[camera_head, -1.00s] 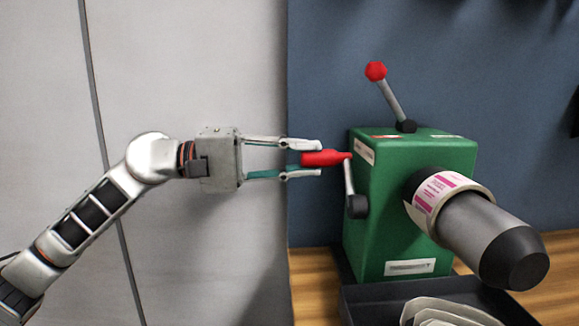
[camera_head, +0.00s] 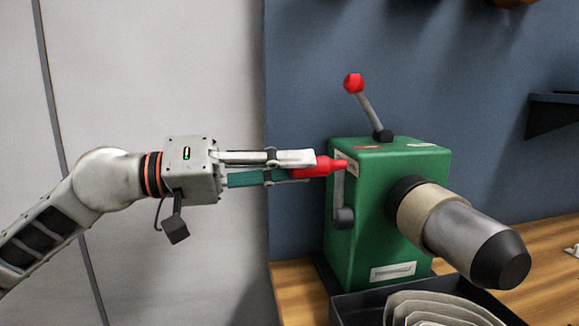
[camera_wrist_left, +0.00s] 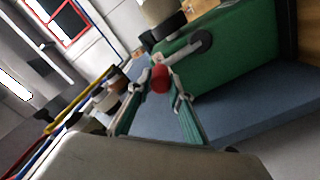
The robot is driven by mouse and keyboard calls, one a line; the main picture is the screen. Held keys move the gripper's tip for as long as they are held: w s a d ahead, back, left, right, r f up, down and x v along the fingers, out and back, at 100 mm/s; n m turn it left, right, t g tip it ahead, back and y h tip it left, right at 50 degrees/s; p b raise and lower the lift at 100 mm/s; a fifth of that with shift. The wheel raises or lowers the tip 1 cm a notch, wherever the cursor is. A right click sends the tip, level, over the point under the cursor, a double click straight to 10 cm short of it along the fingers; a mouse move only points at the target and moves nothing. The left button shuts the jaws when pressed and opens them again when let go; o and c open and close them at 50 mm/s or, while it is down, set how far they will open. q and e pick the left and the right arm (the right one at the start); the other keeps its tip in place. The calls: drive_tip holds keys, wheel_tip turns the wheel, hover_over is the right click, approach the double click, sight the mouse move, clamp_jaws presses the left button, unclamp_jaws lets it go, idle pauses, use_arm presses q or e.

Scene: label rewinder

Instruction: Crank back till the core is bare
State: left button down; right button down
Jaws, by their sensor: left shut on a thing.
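The green rewinder (camera_head: 380,225) stands on the wooden bench. Its side crank (camera_head: 339,197) points up from the hub and ends in a red handle (camera_head: 326,167). My left gripper (camera_head: 303,168) comes from the left and is shut on that handle. In the left wrist view the red handle (camera_wrist_left: 160,78) shows between the two fingertips. A tan core (camera_head: 420,213) sits around the grey, black-tipped spindle (camera_head: 462,236); its visible side shows no pink-and-white label. The red-knobbed lever (camera_head: 368,106) on top leans up and left. My right gripper is out of view.
A dark tray (camera_head: 352,309) below the spindle holds several pale, curved strips (camera_head: 440,308). A dark shelf (camera_head: 552,118) is on the blue wall at right. Bare bench (camera_head: 545,245) shows at the right.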

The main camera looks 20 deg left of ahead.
use_arm(q)
drive_tip(key=shift+s+d, duration=0.15)
drive_tip(key=shift+s, duration=0.05)
idle(0.3)
drive_tip(key=c, duration=1.8)
unclamp_jaws()
drive_tip(key=shift+v, duration=6)
